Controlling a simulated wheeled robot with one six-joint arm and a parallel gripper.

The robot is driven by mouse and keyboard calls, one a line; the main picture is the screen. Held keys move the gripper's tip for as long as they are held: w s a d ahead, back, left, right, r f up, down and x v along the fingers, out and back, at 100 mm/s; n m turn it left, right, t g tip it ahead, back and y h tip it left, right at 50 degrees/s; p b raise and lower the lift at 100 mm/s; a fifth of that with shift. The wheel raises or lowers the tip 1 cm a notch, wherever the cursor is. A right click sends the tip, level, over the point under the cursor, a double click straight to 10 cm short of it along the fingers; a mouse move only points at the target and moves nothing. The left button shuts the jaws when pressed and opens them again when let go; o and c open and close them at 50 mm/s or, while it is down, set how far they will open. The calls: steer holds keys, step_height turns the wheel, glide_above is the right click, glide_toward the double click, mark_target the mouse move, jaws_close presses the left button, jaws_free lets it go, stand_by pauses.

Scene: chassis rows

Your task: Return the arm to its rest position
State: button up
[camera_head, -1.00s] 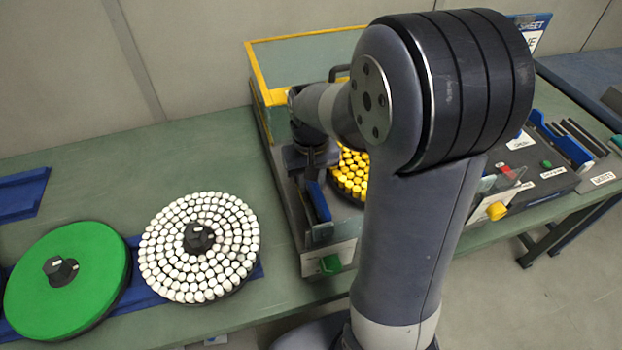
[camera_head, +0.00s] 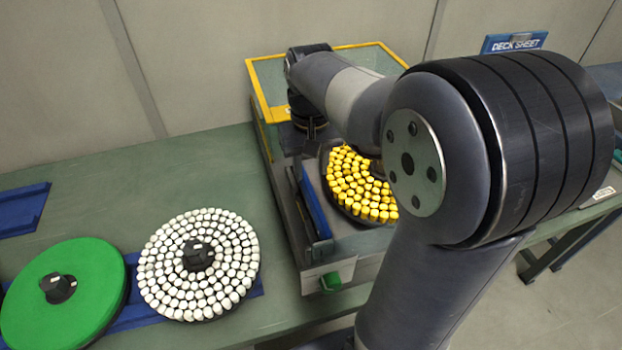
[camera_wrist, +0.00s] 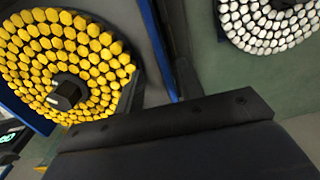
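My arm reaches from the lower right across the station to its back left in the head view. My gripper (camera_head: 312,138) hangs from the arm's end over the left side of the station, apart from the yellow-capped disc (camera_head: 350,188). In the wrist view two dark fingers of my gripper (camera_wrist: 160,78) stand apart with nothing between them. The yellow disc (camera_wrist: 50,60) is at the left there, and the white disc (camera_wrist: 270,25) is at the upper right. My arm hides part of the yellow disc and the station's right side in the head view.
The station's yellow-rimmed guard (camera_head: 260,90) stands at the back, close to my arm. A white-capped disc (camera_head: 175,270) and a green disc (camera_head: 95,300) lie on the bench (camera_head: 200,175) at left. A blue tray (camera_head: 22,208) lies far left. The bench behind the discs is clear.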

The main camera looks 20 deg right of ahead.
mark_target(311, 190)
steer(key=shift+r, duration=0.4)
step_height(311, 190, down, 11)
steer(key=shift+r+p, duration=0.3)
steer(key=shift+r, duration=0.5)
